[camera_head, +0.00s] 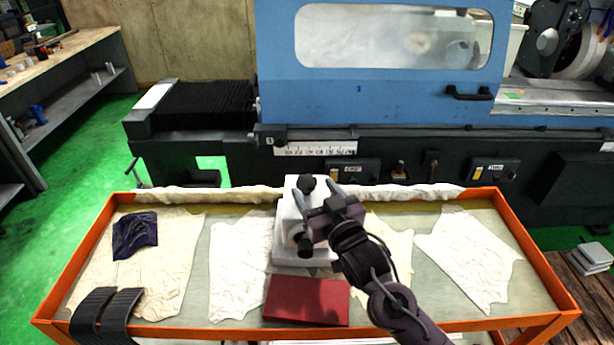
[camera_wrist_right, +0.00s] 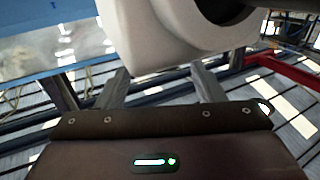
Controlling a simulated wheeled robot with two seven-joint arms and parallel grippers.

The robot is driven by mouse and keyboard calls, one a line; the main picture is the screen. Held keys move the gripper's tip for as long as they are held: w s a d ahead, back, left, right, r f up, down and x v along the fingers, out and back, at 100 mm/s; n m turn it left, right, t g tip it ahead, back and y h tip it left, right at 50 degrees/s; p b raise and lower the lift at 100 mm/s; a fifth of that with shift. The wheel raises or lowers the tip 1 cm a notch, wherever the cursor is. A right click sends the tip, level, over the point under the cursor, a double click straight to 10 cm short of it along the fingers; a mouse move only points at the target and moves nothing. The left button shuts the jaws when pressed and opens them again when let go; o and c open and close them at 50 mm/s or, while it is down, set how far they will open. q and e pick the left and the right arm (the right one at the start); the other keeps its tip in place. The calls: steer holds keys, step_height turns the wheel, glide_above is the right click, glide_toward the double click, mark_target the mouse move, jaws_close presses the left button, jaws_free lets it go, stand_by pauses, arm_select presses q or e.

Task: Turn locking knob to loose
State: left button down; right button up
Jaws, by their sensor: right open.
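A white device (camera_head: 290,256) stands on the orange-framed cart. A round black knob (camera_head: 306,184) sits on its top, and a dark cylindrical part (camera_head: 305,246) sticks out at its front. I cannot tell which is the locking knob. My right gripper (camera_head: 318,200) is open above the device, close to the top knob, and hides part of the device. In the right wrist view, the open fingers of the right gripper (camera_wrist_right: 160,72) point toward the white device (camera_wrist_right: 155,35), whose dark round opening or part (camera_wrist_right: 222,8) shows at the upper right. Contact is unclear.
A dark red box (camera_head: 307,300) lies in front of the device. White cloths (camera_head: 468,258), a dark blue cloth (camera_head: 135,235) and black ribbed pieces (camera_head: 93,312) lie on the cart (camera_head: 72,262). The blue grinder (camera_head: 390,95) stands behind it.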

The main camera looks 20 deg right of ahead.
mark_target(311, 187)
steer(key=w, duration=0.2)
steer(key=w+p, duration=0.1)
steer(key=w, duration=0.1)
steer(key=shift+a, duration=0.35)
steer(key=shift+w+a, duration=0.1)
steer(key=shift+w, duration=0.2)
steer(key=shift+c, duration=0.3)
steer(key=c, duration=0.9)
